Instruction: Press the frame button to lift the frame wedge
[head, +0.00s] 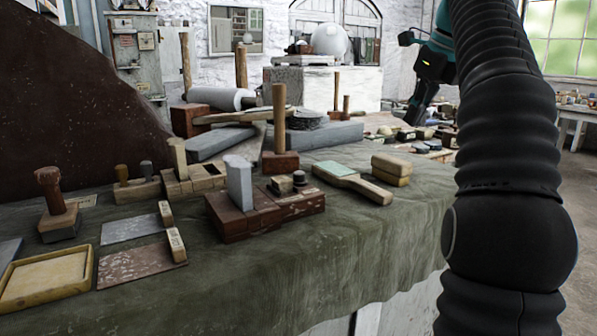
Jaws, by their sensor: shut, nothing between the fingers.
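A dark red wooden block assembly (255,218) sits near the front edge of the cloth-covered table. A pale grey upright wedge-like piece (239,184) stands in it. A small dark round knob (300,179) is on its right part, beside small wooden blocks. I cannot tell for sure which parts are the frame button and frame wedge. My gripper (413,117) is dark, points down below a teal wrist, and looks shut and empty. It appears beyond and to the right of the block assembly, apart from it. Its fingertips are small and hard to see against the things behind.
A yellow tray (45,278), flat plates, stamps and wooden blocks lie on the left. A flat paddle (353,182) and stacked tan blocks (391,169) lie to the right. Upright wooden handles stand behind. My black arm hides much of the right side; floor is open at far right.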

